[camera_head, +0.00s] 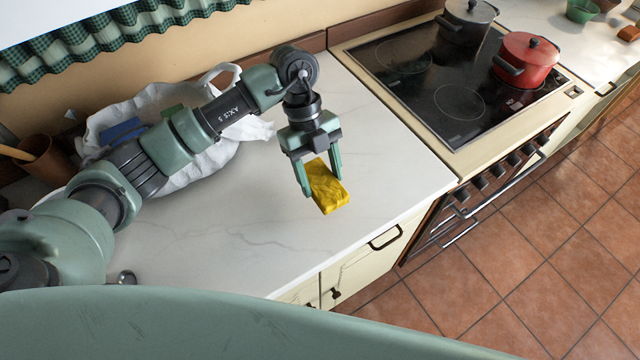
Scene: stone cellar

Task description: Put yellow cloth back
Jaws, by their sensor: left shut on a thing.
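The yellow cloth (327,188) is a small folded block at the middle of the head view, over the white marble counter (380,150). My left gripper (322,180) points down with its two fingers around the cloth and is shut on it. The cloth's lower end sticks out below the fingers, towards the counter's front edge. I cannot tell whether the cloth touches the counter or is a little above it. My right gripper is not in view.
A white plastic bag (230,145) with blue and green items lies behind my left arm. A brown pot (42,160) stands at the far left. The stove (455,85) at the right carries a red pot (526,60) and a dark pot (467,20). The counter right of the gripper is clear.

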